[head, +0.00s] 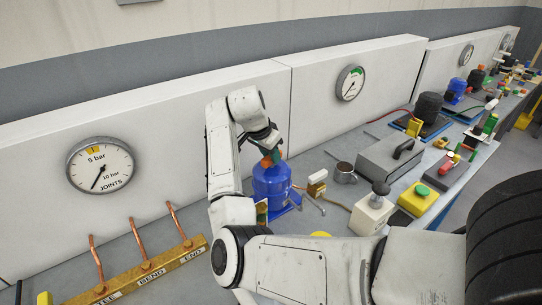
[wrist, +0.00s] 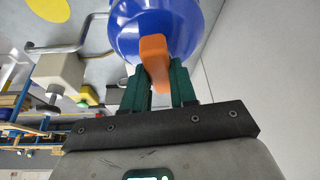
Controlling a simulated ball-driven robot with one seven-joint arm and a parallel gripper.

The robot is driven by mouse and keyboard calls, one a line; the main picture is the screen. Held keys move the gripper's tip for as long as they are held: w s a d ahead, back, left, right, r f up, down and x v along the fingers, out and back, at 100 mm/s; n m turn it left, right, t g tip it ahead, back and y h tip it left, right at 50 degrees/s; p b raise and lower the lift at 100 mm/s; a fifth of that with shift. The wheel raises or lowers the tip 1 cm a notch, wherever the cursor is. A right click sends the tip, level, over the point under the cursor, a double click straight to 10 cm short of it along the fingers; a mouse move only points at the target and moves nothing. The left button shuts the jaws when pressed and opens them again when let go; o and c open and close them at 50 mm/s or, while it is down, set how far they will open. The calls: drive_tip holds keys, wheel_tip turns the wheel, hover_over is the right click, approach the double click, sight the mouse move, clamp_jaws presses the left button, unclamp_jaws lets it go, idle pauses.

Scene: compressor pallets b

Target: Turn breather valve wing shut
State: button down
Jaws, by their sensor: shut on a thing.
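The orange valve wing (wrist: 154,62) sits on the end of the blue tank (wrist: 125,22) in the wrist view. In the head view the blue tank (head: 270,187) stands upright on the bench, and the orange wing (head: 277,157) shows in a small part at its top. My gripper (wrist: 158,82) comes down from above, its green fingers on either side of the wing and shut on it. In the head view my gripper (head: 267,157) is at the tank's top. The wing's exact angle is hard to tell in the head view.
Copper pipes in a brass bar (head: 147,268) are at front left. A white panel (head: 180,110) rises behind.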

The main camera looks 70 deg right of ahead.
drive_tip(key=shift+f+m+g+y+b, duration=0.3)
drive_tip(key=shift+m+g+b, duration=0.15)
drive_tip(key=shift+m, duration=0.75)
drive_tip(key=c, duration=0.9)
unclamp_jaws()
drive_tip(key=shift+r, duration=0.15)
drive_tip(key=shift+w, duration=0.1)
drive_tip(key=b+v, duration=0.2)
drive_tip(key=v, duration=0.8)
drive_tip(key=shift+r, duration=0.35)
drive_tip(key=shift+w+a, duration=0.1)
drive_tip(key=shift+a, duration=0.05)
